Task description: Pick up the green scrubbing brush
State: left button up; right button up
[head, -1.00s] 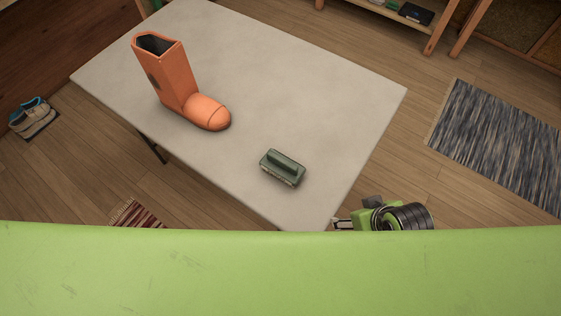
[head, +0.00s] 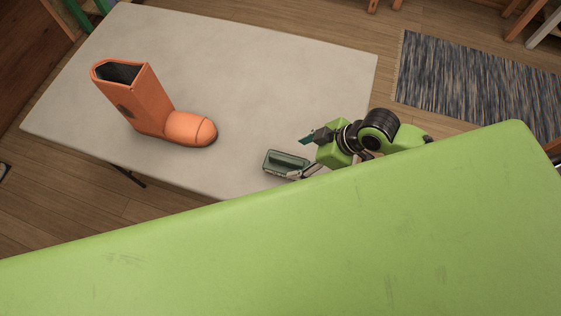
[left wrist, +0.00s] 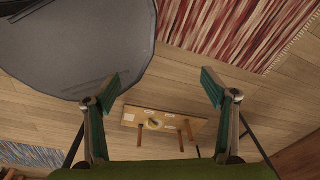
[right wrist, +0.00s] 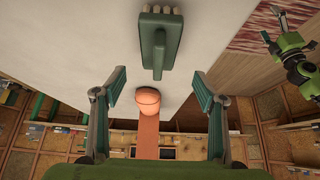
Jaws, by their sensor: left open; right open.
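The green scrubbing brush (head: 285,162) lies on the grey table near its front edge. In the right wrist view the brush (right wrist: 154,45) shows at the top middle, its pale bristles at the upper end, ahead of the fingertips and roughly centred between them. My right gripper (head: 303,157) is open at the brush's right side in the head view; it also shows open and empty in the right wrist view (right wrist: 160,82). I cannot tell whether a finger touches the brush. My left gripper (left wrist: 162,88) is open and empty, above the floor in the left wrist view.
An orange boot (head: 150,108) stands on the table (head: 255,75) left of the brush. The rest of the tabletop is clear. A blue-grey rug (head: 470,80) lies on the floor at right. A red striped rug (left wrist: 240,30) shows in the left wrist view.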

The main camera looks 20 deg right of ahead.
aim_at(288, 160)
jog(key=x, duration=0.5)
jog(key=shift+w+a+f, duration=0.1)
jog(key=shift+a+f, duration=0.1)
jog(key=shift+f, duration=0.15)
jog(key=shift+w+a+f+p, duration=0.15)
jog(key=shift+a+f+p, duration=0.1)
jog(key=shift+f+p, duration=0.05)
jog(key=shift+w+a+f, duration=0.1)
jog(key=shift+w+f, duration=0.05)
jog(key=shift+p+x, duration=0.65)
jog(key=shift+x, duration=1.6)
pick_arm(q)
jog(key=shift+s+d+r, duration=0.2)
jog(key=shift+d+r, duration=0.05)
jog(key=shift+r, duration=0.25)
jog(key=shift+s+d+r, duration=0.15)
jog(key=shift+d+r, duration=0.05)
jog(key=shift+r, duration=0.3)
pick_arm(e)
jog(key=shift+w, duration=0.15)
jog(key=c, duration=1.3)
